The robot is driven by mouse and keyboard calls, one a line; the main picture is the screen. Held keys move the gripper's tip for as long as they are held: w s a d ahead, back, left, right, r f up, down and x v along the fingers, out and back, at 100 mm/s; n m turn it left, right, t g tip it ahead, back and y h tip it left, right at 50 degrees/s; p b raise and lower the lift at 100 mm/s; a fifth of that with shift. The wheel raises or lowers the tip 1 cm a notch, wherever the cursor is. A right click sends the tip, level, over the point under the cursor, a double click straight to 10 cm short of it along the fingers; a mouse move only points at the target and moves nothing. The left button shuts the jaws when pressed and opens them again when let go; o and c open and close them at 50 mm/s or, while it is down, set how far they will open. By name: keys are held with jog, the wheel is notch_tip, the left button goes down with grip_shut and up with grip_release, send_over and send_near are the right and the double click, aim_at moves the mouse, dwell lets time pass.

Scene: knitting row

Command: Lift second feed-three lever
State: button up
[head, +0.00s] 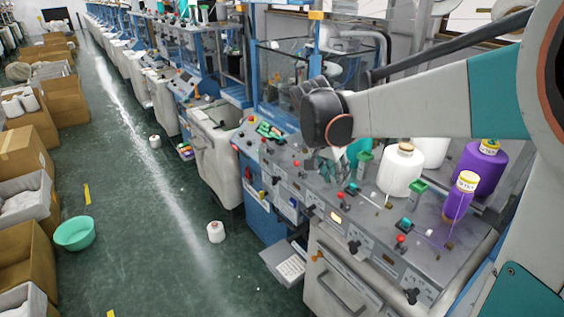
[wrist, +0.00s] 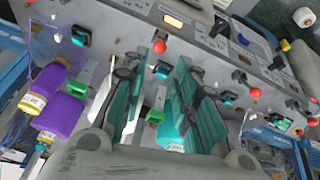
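A machine panel carries a row of small levers with red ball knobs and teal-topped switches. In the wrist view, one red-knobbed lever (wrist: 160,47) stands just beyond the gap between my fingertips, with a teal switch (wrist: 161,70) nearer. Another red knob (wrist: 254,93) is to the right. In the head view, one red knob (head: 401,238) is at the panel's near end. No readable label shows which is the second feed-three lever. My gripper (wrist: 154,72) is open and empty above the panel; the head view shows it below my wrist (head: 331,163), partly hidden.
A white yarn cone (head: 401,172) and purple cones (head: 481,167) stand on the panel's right side. Green clips (head: 417,187) rise beside them. A white cone (head: 216,232) and a green basin (head: 74,233) are on the floor. The aisle's middle is mostly clear.

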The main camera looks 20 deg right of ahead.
aim_at(343, 201)
jog(key=x, duration=1.3)
jog(key=shift+f+b, duration=0.15)
jog(key=shift+b, duration=0.15)
grip_shut()
